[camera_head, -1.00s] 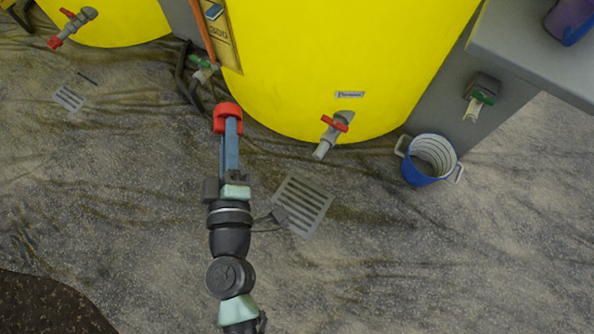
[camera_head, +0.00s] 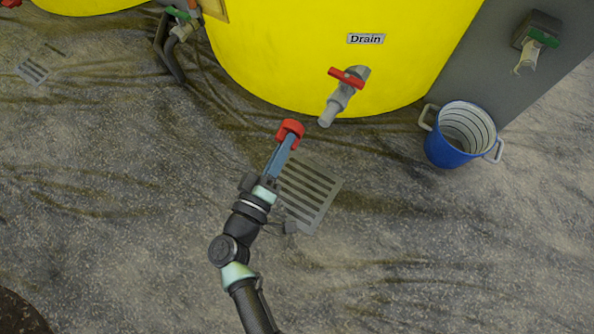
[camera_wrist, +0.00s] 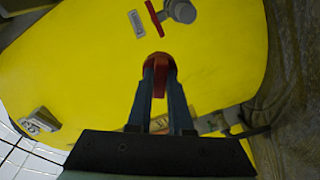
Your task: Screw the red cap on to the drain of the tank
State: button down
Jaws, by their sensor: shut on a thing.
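The red cap (camera_head: 291,130) is held at the tip of my gripper (camera_head: 285,143), whose blue-grey fingers are shut on it. In the wrist view the cap (camera_wrist: 159,68) sits between the fingertips of my gripper (camera_wrist: 160,80). The drain (camera_head: 332,109) is a grey spout angled down from the yellow tank (camera_head: 300,60), with a red valve handle (camera_head: 346,77) and a "Drain" label above. The cap is left of and slightly below the spout's open end, apart from it. The wrist view also shows the valve's red handle (camera_wrist: 154,18) at the top.
A floor grate (camera_head: 318,215) lies below my gripper. A blue bucket (camera_head: 447,155) with pale handles stands right of the drain. A grey cabinet (camera_head: 500,85) with a green-handled tap (camera_head: 541,37) is at right. A green-handled valve (camera_head: 180,14) and dark hose are at upper left.

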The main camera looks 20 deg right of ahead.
jog(key=w+d+f+m+g+h+b, duration=0.1)
jog(key=d+f+g+b, duration=0.1)
jog(key=d+f+b, duration=0.3)
notch_tip(320, 180, down, 2)
jog(key=shift+w+d+f+m+h+b, duration=0.1)
jog(key=shift+w+d+m+h+b, duration=0.2)
jog(key=shift+b, duration=0.4)
jog(key=shift+d, duration=0.15)
jog(key=shift+w+d+p, duration=0.2)
jog(key=shift+d+p, duration=0.05)
jog(key=shift+p, duration=0.15)
jog(key=shift+w+d+p, duration=0.1)
jog(key=shift+p, duration=0.65)
dwell(0.7)
jog(key=shift+w+d+p, duration=0.3)
jog(key=shift+d+p, duration=0.1)
jog(key=shift+p, duration=0.4)
dwell(1.5)
jog(key=shift+m, duration=0.3)
